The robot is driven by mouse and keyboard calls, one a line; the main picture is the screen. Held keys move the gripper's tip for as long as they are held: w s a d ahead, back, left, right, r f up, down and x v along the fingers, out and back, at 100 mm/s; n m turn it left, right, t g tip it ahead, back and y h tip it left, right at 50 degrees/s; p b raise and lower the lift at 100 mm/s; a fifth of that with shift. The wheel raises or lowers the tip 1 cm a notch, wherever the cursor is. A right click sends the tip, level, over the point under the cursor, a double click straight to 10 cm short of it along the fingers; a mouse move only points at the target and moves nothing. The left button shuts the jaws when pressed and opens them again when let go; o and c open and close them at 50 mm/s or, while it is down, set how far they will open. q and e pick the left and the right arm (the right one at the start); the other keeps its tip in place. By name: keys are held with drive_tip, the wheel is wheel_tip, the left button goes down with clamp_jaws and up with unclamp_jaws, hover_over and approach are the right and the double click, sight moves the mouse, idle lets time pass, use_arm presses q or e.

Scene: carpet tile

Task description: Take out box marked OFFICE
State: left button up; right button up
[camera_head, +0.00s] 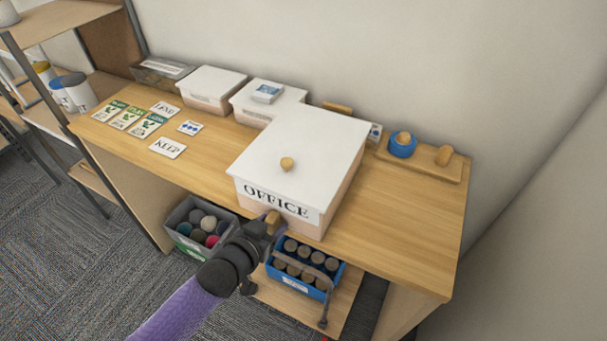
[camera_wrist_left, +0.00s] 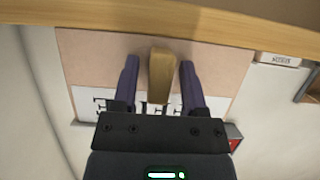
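The box marked OFFICE (camera_head: 277,200) stands on the wooden desk, with a white lid (camera_head: 300,145) and a round wooden knob on top. Its front label faces me, and a small wooden handle sticks out of that face. My left gripper (camera_head: 272,222) is at this handle, in front of the box. In the left wrist view the handle (camera_wrist_left: 160,75) lies between the two fingers of my left gripper (camera_wrist_left: 159,85), with a small gap on each side. The fingers hide part of the label. My right gripper is not seen.
Two white-lidded boxes (camera_head: 212,84) and a grey bin stand along the wall. Cards (camera_head: 167,148) lie at the left of the desk (camera_head: 400,225). A wooden board (camera_head: 425,168) with a blue item is at right. Below are a grey bin (camera_head: 185,243) and blue carrier (camera_head: 292,285).

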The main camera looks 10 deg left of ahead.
use_arm(q)
clamp_jaws()
